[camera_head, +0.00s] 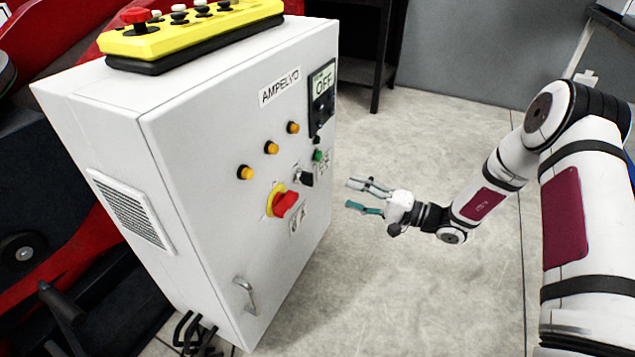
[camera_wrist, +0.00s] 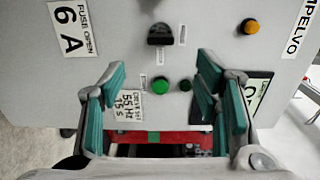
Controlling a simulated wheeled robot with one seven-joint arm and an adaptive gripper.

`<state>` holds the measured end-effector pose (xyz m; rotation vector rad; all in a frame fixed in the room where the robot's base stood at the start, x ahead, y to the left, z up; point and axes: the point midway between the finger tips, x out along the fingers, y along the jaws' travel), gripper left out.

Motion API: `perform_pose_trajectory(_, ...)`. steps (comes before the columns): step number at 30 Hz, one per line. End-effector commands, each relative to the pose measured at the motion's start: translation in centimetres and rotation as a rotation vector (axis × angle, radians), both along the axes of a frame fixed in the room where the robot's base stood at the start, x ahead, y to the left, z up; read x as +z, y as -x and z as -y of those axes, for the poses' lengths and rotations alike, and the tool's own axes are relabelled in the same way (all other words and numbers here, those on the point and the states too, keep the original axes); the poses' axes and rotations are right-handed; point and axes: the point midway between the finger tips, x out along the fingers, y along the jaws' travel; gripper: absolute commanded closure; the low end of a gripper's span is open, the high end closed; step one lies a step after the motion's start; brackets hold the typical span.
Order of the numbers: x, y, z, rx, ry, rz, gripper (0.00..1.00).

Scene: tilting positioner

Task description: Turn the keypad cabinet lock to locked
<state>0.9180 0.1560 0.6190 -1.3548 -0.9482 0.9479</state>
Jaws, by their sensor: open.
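The cabinet (camera_head: 190,135) is a white box with its control face turned toward my gripper. A black switch knob (camera_head: 305,178), which looks like the lock, sits on that face right of the red-and-yellow rotary switch (camera_head: 283,203). In the wrist view the black knob (camera_wrist: 160,35) is at top centre, beyond the fingertips; its exact setting is hard to read. My gripper (camera_head: 354,195) is open and empty, apart from the face and to the right of the knob. In the wrist view its teal finger pads (camera_wrist: 162,78) stand wide apart, with a green button (camera_wrist: 160,86) seen between them.
Yellow buttons (camera_head: 271,148), a panel reading OFF (camera_head: 323,84) and a green button (camera_head: 317,155) share the face. A metal handle (camera_head: 245,294) sits low on it. A yellow control box (camera_head: 190,35) lies on top. The floor (camera_head: 400,290) around my gripper is clear.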

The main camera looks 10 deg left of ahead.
Motion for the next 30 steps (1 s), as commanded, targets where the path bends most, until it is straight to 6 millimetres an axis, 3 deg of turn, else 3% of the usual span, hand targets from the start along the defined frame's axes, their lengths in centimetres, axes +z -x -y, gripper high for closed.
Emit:
perform_pose_trajectory(5,0.0,-0.5,-1.8,0.003,-0.002,0.002,0.43)
perform_pose_trajectory(21,-0.1,-3.9,-11.0,0.004,0.0,0.002,0.43)
perform_pose_trajectory(30,0.0,-4.6,-12.9,0.001,0.0,0.0,0.43)
